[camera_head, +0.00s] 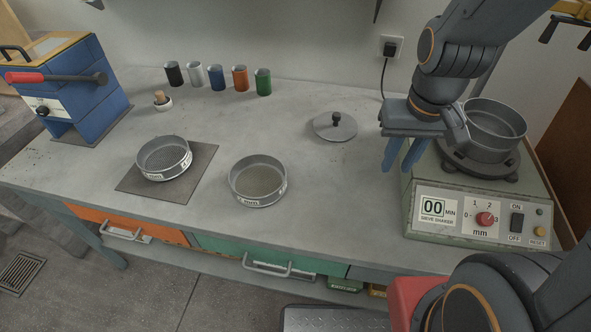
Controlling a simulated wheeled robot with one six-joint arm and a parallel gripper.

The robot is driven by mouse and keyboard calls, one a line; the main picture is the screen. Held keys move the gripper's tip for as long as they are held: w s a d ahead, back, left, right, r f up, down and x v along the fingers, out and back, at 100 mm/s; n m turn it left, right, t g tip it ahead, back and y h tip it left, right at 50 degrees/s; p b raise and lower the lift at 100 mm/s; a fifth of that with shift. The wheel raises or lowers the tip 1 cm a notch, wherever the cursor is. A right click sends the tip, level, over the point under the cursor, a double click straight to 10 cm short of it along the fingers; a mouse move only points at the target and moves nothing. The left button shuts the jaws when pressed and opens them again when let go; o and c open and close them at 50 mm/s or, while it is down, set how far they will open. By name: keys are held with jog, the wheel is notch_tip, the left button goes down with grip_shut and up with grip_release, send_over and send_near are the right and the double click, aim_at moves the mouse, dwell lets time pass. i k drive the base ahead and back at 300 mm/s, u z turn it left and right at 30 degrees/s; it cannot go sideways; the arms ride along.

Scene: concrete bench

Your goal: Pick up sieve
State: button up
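One round metal sieve (164,159) stands on a dark square mat (187,184) at the left of the bench. A second metal sieve (258,186) stands on bare bench right of the mat, its mesh showing inside. A third round metal vessel (493,145), a sieve or pan, sits on the sieve shaker (465,236) at the right. My gripper (400,168) points down just left of that vessel, near the shaker's left edge. Its two blue fingers are apart with nothing seen between them. My arm hides part of the shaker's back left.
A metal lid with a dark knob (336,126) lies left of my gripper. Several coloured cups (220,78) stand along the back, with a small brush or stopper (162,100) before them. A blue box-shaped device (74,88) with a red-handled lever stands far left.

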aim_at(257, 180)
jog(key=z, duration=0.15)
jog(key=k, duration=0.6)
jog(key=u, duration=1.05)
jog(key=i, duration=0.5)
jog(key=z, duration=0.05)
